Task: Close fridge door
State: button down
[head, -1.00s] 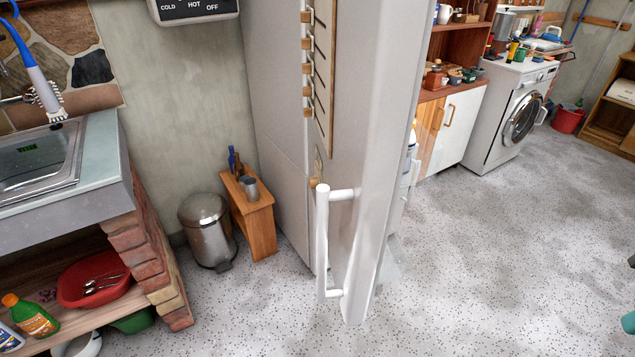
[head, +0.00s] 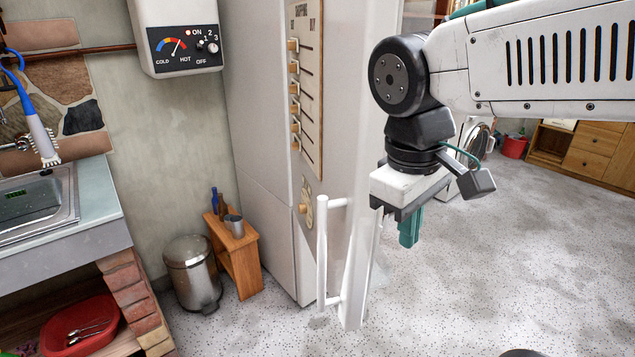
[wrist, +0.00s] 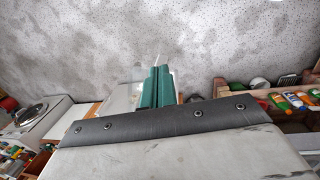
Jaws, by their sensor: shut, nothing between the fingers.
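The white fridge door (head: 357,290) stands open, seen nearly edge-on in the head view. Its outer face turns left and carries a long white vertical handle (head: 322,250). The fridge body (head: 262,130) is behind it, against the wall. My gripper (head: 410,232) is shut and empty, its teal fingers pointing down, just right of the door's edge on the inner side. I cannot tell whether it touches the door. The shut fingers (wrist: 155,85) also show in the wrist view. The fridge interior is hidden behind the door and my arm.
A steel bin (head: 192,272) and a small wooden stand (head: 236,258) are left of the fridge. A sink counter (head: 95,195) on brick supports is at far left. Open speckled floor (head: 520,240) lies to the right, with wooden drawers (head: 590,145) beyond.

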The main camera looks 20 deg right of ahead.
jog(key=w+a+r+n+h, duration=0.3)
jog(key=w+a+n+h, duration=0.1)
jog(key=w+a+n, duration=0.4)
jog(key=w+a+r+n+h, duration=0.35)
jog(key=w+a+n, duration=0.2)
jog(key=w, duration=0.55)
send_near(351, 190)
notch_tip(351, 190, down, 4)
jog(key=d, duration=0.3)
jog(key=shift+w+f+g, duration=0.1)
jog(key=shift+g, duration=0.2)
jog(key=shift+d, duration=0.5)
